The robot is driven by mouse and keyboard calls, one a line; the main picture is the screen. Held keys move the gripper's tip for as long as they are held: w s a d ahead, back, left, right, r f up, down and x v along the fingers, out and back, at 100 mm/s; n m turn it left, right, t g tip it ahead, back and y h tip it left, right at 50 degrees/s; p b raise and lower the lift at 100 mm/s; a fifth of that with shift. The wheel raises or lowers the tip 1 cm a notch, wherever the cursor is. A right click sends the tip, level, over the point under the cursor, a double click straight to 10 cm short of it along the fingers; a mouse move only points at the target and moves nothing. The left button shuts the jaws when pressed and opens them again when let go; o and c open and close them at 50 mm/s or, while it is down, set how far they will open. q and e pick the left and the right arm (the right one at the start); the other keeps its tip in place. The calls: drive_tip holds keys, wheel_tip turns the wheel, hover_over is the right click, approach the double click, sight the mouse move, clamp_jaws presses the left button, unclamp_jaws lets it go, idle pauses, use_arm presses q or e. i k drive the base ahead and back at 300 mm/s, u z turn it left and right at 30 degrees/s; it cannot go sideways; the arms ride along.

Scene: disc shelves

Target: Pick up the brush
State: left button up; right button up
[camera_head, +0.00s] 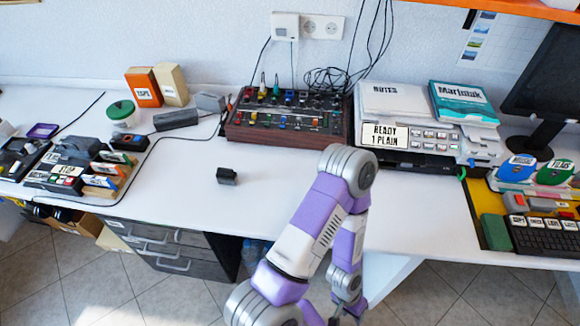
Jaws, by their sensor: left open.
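I cannot make out a brush for certain. A small dark block (227,176) lies alone on the white desk, left of my arm; I cannot tell what it is. My left arm rises from the bottom edge to a bent elbow over the desk, then folds back down. My left gripper (346,316) is at the bottom edge, low in front of the desk, partly cut off. It is open, with nothing seen between its fingers. It is well apart from the dark block. My right gripper is out of view.
A mixer panel (285,117) with cables stands at the back, beside a printer (418,132). Boxes, a green-lidded jar (122,114) and labelled devices crowd the left. A keyboard (545,236) is at right. The desk's middle-left (180,195) is clear. Drawers (165,248) are below.

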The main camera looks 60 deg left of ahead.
sight(226, 176)
drive_tip(key=z, duration=0.6)
drive_tip(key=k, duration=1.4)
drive_tip(key=u, duration=1.6)
drive_tip(key=i, duration=0.2)
drive_tip(key=u, duration=0.05)
